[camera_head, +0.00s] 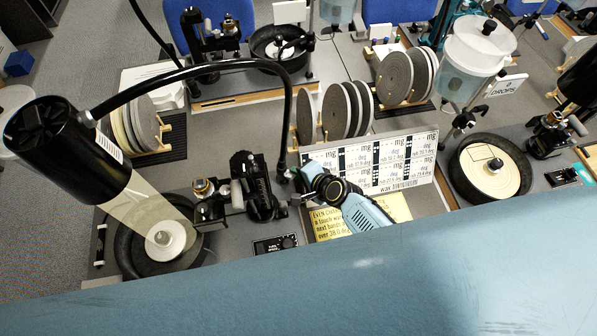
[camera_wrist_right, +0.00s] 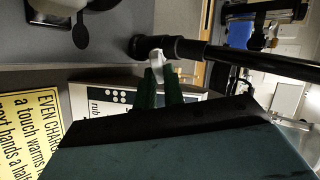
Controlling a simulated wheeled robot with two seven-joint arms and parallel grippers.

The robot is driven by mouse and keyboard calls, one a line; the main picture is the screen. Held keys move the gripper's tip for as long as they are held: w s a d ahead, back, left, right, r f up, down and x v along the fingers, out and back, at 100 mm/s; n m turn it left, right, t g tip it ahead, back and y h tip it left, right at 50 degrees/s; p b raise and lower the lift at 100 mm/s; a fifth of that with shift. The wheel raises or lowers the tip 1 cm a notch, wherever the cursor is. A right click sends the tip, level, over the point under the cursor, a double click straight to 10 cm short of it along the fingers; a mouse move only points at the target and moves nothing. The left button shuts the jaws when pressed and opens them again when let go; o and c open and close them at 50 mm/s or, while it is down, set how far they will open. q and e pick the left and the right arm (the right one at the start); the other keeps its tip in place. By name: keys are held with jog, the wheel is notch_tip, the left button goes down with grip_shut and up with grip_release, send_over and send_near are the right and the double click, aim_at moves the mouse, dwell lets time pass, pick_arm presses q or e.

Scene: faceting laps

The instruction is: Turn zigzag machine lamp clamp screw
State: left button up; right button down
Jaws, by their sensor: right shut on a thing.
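The black lamp (camera_head: 68,148) hangs at the left on a curved gooseneck (camera_head: 200,66); its beam falls on the round lap at the front left. The gooseneck's foot stands near the middle of the bench. It shows as a black rod and collar in the right wrist view (camera_wrist_right: 235,54). The small pale grey clamp screw (camera_wrist_right: 157,64) sticks out of the collar there. My right gripper (camera_head: 293,178) is at the gooseneck's foot. In the right wrist view its dark green fingers (camera_wrist_right: 160,80) are shut on the screw, partly hiding it. My left gripper is out of view.
The faceting machine (camera_head: 258,187) stands just left of my right gripper. A white label board (camera_head: 375,163) is close on its right, with a yellow sign (camera_head: 325,222) in front. Racks of discs (camera_head: 345,110) stand behind. A second lap (camera_head: 490,168) is at the right.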

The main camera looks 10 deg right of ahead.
dwell(0.3)
jog(key=c, duration=1.8)
grip_release()
jog(key=shift+s, duration=0.1)
jog(key=p+v, duration=0.1)
jog(key=v, duration=1.2)
jog(key=shift+s+r, duration=0.1)
jog(key=shift+r, duration=0.05)
